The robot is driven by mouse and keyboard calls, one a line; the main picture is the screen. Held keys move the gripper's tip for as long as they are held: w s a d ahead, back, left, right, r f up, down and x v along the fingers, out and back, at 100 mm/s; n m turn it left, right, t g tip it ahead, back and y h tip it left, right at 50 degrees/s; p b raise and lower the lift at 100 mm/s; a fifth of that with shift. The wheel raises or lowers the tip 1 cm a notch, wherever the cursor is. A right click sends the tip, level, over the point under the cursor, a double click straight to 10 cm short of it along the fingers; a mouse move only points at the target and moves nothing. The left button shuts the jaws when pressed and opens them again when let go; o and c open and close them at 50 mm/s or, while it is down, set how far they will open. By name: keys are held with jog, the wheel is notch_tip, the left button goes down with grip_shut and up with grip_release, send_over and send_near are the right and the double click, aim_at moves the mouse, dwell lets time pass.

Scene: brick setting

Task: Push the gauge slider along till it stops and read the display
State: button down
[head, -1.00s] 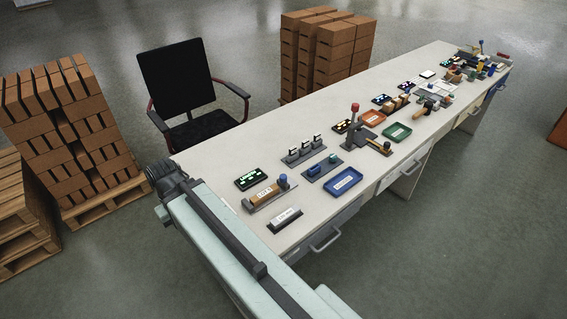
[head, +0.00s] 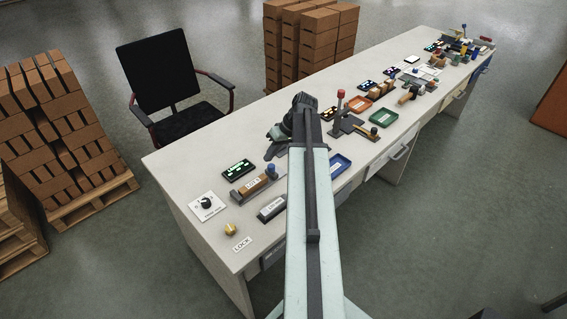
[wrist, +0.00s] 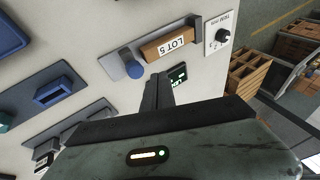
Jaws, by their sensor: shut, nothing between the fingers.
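The gauge is a dark grey rail (head: 237,197) near the desk's near end. A brown brick marked LOT 5 (head: 253,186) lies on it, with the slider's blue knob (head: 272,169) at the brick's right end. In the wrist view the blue knob (wrist: 132,66) stands close beside the brick (wrist: 168,46), whose far end faces an upright stop (wrist: 194,24). The black display (head: 238,169) with green characters lies behind the gauge; its text is too small to read. My gripper (head: 271,154) is shut and empty, above the desk behind and apart from the knob.
A dial panel (head: 206,205), a brass knob (head: 230,229) and a grey labelled block (head: 271,208) lie around the gauge. A blue tray (head: 340,165) and a red-knobbed lever (head: 341,94) stand farther right. A black chair (head: 168,75) is behind the desk.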

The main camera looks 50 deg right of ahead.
aim_at(271, 171)
jog(key=s+d+r+t, duration=0.2)
jog(key=s+d, duration=0.6)
jog(key=d, duration=0.4)
jog(key=b+x, duration=0.3)
jog(key=x, duration=0.1)
jog(key=b+x, duration=0.6)
jog(key=x, duration=0.1)
jog(key=shift+w+d+f, duration=0.2)
jog(key=shift+d+f, duration=0.05)
jog(key=shift+f, duration=0.15)
jog(key=a, duration=0.1)
jog(key=a+r, duration=0.1)
jog(key=shift+w+a+r+p, duration=0.1)
jog(key=shift+w+a+p, duration=0.2)
jog(key=shift+a+p, duration=0.1)
jog(key=shift+w+a, duration=0.25)
jog(key=shift+a, duration=0.2)
